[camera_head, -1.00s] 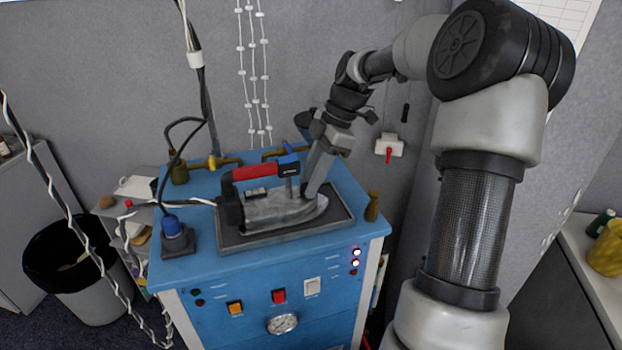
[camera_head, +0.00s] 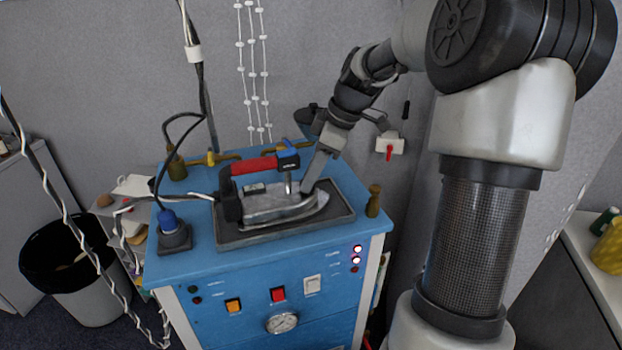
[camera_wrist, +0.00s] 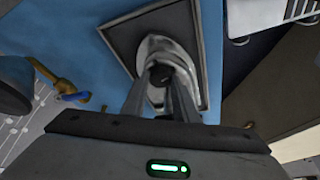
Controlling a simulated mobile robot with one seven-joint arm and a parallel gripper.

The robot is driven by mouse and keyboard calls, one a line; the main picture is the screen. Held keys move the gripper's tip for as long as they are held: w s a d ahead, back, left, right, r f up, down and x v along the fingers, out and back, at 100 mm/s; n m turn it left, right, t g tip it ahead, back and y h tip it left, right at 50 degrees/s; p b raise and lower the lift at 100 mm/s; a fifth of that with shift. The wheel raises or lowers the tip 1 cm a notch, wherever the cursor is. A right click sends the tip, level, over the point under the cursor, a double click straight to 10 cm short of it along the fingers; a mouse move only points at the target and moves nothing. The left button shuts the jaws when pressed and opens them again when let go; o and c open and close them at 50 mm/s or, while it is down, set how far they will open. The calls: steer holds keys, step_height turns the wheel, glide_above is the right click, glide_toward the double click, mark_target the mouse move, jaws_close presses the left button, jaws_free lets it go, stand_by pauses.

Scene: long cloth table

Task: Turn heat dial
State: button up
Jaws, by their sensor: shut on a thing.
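A steam iron with a red and black handle and a metal body (camera_head: 270,208) stands on a dark tray (camera_head: 230,238) on top of the blue cabinet. In the wrist view a round black dial (camera_wrist: 160,75) sits on the iron's silver body (camera_wrist: 180,60). My gripper (camera_head: 307,187) reaches down at a tilt to the iron's front part. Its fingertips (camera_wrist: 159,84) are shut around the dial in the wrist view. The fingers hide part of the dial, and no dial markings can be read. In the head view the fingers hide the dial.
The blue cabinet (camera_head: 215,275) has switches, lights and a gauge (camera_head: 282,323) on its front. Brass pipe fittings (camera_head: 213,158) stand along its back edge. A cable runs to the iron from the left.

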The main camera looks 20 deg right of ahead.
steer(key=shift+s+a+m+t+h+b, duration=0.1)
steer(key=shift+m+t+h+b, duration=0.3)
steer(key=shift+m, duration=0.6)
steer(key=shift+s+m+t+h+b, duration=0.15)
steer(key=shift+m+b, duration=0.3)
steer(key=shift+m, duration=0.55)
steer(key=shift+w, duration=0.15)
steer(key=o, duration=1.1)
steer(key=shift+c, duration=0.2)
steer(key=shift+r, duration=0.1)
steer(key=p+v, duration=0.1)
steer(key=v, duration=1.6)
steer(key=shift+s, duration=0.2)
steer(key=shift+r, duration=0.1)
